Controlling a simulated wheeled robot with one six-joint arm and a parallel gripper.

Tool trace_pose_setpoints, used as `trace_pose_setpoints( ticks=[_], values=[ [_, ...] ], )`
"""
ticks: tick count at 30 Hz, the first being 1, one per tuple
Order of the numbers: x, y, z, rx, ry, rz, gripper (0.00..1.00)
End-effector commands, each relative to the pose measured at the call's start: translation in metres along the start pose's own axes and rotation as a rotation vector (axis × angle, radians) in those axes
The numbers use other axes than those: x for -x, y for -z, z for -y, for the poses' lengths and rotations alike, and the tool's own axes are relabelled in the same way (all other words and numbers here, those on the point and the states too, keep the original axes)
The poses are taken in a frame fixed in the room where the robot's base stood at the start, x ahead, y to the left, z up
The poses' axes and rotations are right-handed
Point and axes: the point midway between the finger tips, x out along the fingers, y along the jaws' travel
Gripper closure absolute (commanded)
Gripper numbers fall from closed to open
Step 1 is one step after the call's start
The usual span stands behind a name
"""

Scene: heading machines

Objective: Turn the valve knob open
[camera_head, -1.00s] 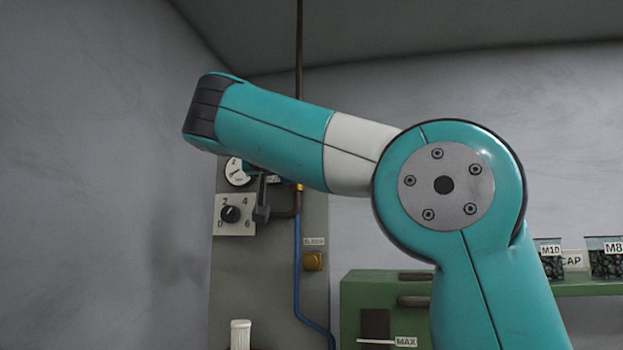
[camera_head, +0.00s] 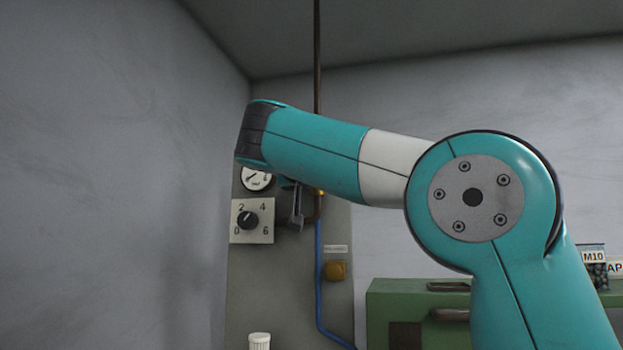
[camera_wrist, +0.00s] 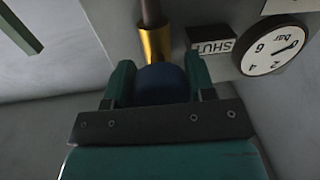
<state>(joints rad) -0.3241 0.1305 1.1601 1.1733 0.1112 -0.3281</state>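The valve knob (camera_wrist: 162,84) is a dark blue rounded shape in the wrist view, below a brass fitting (camera_wrist: 155,44) on a brown pipe. My gripper (camera_wrist: 162,82) has its two teal fingers apart, one on each side of the knob. Whether the fingers touch the knob is not clear. The gripper's dark crossbar covers the knob's lower part. A "SHUT" label (camera_wrist: 211,46) sits just right of the fitting. In the head view my teal and white arm hides the blue knob and most of the gripper.
A pressure gauge (camera_wrist: 273,46) is right of the label in the wrist view. A green cabinet (camera_head: 388,300) stands right. A wall is close on the left.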

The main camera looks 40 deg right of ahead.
Motion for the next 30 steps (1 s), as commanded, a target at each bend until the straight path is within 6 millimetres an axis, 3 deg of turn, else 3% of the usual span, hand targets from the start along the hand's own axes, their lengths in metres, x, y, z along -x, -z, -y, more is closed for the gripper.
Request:
trace_pose_setpoints(
  ticks=[14, 30],
  values=[
    [-0.0003, -0.0021, 0.0, -0.1, 0.0, -0.009, 0.73],
    [-0.0002, -0.0023, 0.0007, -0.575, -0.002, -0.043, 0.73]
  ],
)
